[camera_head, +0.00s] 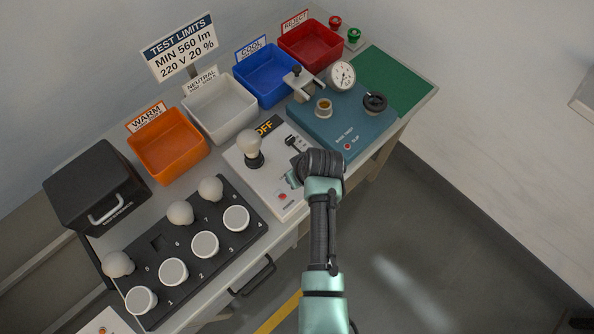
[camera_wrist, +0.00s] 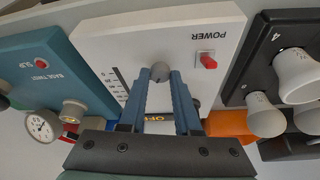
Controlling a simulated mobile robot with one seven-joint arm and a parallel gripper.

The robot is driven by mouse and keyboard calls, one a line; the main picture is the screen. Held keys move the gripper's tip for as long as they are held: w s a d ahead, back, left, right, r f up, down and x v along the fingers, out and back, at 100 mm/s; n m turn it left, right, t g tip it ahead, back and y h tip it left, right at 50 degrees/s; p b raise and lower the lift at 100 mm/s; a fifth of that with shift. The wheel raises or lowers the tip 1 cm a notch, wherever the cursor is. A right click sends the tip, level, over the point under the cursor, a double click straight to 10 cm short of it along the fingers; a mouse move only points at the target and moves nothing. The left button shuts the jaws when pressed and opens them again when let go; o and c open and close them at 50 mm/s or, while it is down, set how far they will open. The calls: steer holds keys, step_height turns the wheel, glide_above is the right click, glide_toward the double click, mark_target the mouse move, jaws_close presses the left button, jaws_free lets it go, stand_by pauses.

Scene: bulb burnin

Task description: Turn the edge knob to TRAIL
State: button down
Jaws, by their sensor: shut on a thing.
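The edge knob (camera_wrist: 160,71) shows in the wrist view as a small grey round knob on the white control box (camera_wrist: 100,45). It sits between the red power switch (camera_wrist: 207,61) and a marked scale (camera_wrist: 119,85). My gripper (camera_wrist: 161,82) has one blue finger on each side of the knob and is shut on it. I cannot read any LEAD or TRAIL lettering or a pointer. In the head view my gripper (camera_head: 296,178) is over the right part of the white box (camera_head: 262,178), and my wrist hides the knob there.
A white bulb (camera_head: 248,143) stands on the box beside an OFF display (camera_head: 264,127). A teal base-twist tester (camera_head: 352,125) stands close to my wrist. A black bulb tray (camera_head: 226,258) and an orange bin (camera_head: 168,155) lie to the left. The floor at right is free.

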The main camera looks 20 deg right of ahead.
steer(key=shift+m, duration=0.3)
stand_by(0.4)
steer(key=c, duration=0.6)
jaws_free()
steer(key=shift+r, duration=0.1)
steer(key=v, duration=1.2)
steer(key=shift+s+a+r, duration=0.15)
steer(key=shift+s+r, duration=0.1)
steer(key=shift+r, duration=0.1)
